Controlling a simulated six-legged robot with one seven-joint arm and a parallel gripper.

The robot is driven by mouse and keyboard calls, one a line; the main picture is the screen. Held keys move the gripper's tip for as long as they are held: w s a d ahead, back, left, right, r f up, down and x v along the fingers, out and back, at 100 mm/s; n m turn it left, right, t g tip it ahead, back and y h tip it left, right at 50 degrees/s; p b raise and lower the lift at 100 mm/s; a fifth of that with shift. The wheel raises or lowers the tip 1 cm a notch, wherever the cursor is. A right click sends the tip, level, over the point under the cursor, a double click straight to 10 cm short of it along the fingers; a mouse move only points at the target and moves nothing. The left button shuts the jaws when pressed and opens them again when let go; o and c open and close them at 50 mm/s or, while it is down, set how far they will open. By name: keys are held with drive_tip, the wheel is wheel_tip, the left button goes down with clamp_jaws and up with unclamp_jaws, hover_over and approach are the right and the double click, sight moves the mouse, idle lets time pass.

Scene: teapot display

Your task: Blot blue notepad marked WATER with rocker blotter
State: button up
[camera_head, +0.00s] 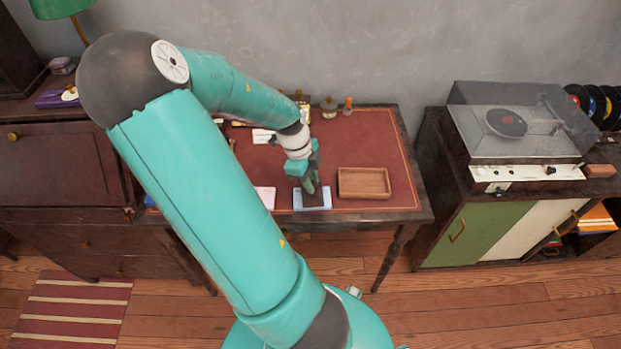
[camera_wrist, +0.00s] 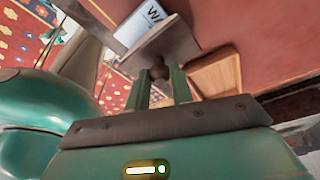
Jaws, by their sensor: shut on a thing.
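The rocker blotter (camera_head: 314,200) is a dark block with a round knob. My gripper (camera_head: 309,182) is shut on that knob; in the wrist view its two green fingers (camera_wrist: 159,82) close on the knob below the blotter's plate (camera_wrist: 178,45). The light blue notepad (camera_head: 299,203) lies near the table's front edge, with the blotter over its middle. In the wrist view the notepad (camera_wrist: 134,27) shows the letters "WA"; the blotter hides the rest. I cannot tell whether the blotter touches the paper.
A wooden tray (camera_head: 364,183) sits just right of the notepad on the red-topped desk (camera_head: 375,135). A pinkish pad (camera_head: 265,196) lies to the left. A white card (camera_head: 262,136) and small bottles (camera_head: 329,106) stand farther back. A record player cabinet (camera_head: 510,150) is at right.

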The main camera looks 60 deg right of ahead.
drive_tip(key=shift+a, duration=0.1)
drive_tip(key=shift+s+a+r+t+h, duration=0.1)
drive_tip(key=shift+s+a+t+h, duration=0.2)
drive_tip(key=shift+h, duration=0.2)
drive_tip(key=shift+s+a+t+h, duration=0.1)
drive_tip(key=shift+a+t+h, duration=0.1)
drive_tip(key=shift+a+h, duration=0.25)
drive_tip(key=shift+d, duration=0.25)
drive_tip(key=shift+w+d+g+y, duration=0.4)
drive_tip(key=shift+d+g+y, duration=0.2)
drive_tip(key=shift+y, duration=0.35)
drive_tip(key=shift+r, duration=3.45)
